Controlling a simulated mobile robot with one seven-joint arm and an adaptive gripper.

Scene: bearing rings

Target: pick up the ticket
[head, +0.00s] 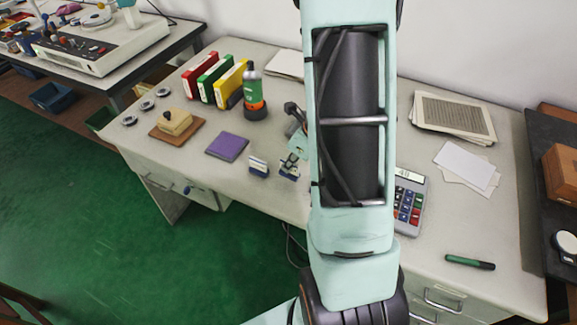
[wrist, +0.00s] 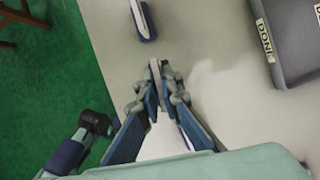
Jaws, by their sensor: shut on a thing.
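My gripper (head: 290,166) is low over the front middle of the desk in the head view, partly hidden by my own arm. In the wrist view its fingertips (wrist: 157,78) are shut on a thin, pale thing (wrist: 156,68) seen nearly edge-on. The fingers hide most of it, and I cannot tell for sure that it is the ticket. A small blue-and-white block (head: 258,165) stands just left of the gripper; it also shows ahead of the fingertips in the wrist view (wrist: 143,20), apart from them.
A dark tray marked DONE (wrist: 286,72) lies right of the fingers. A calculator (head: 408,203), white slips (head: 465,163) and a green marker (head: 470,262) lie to the right.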

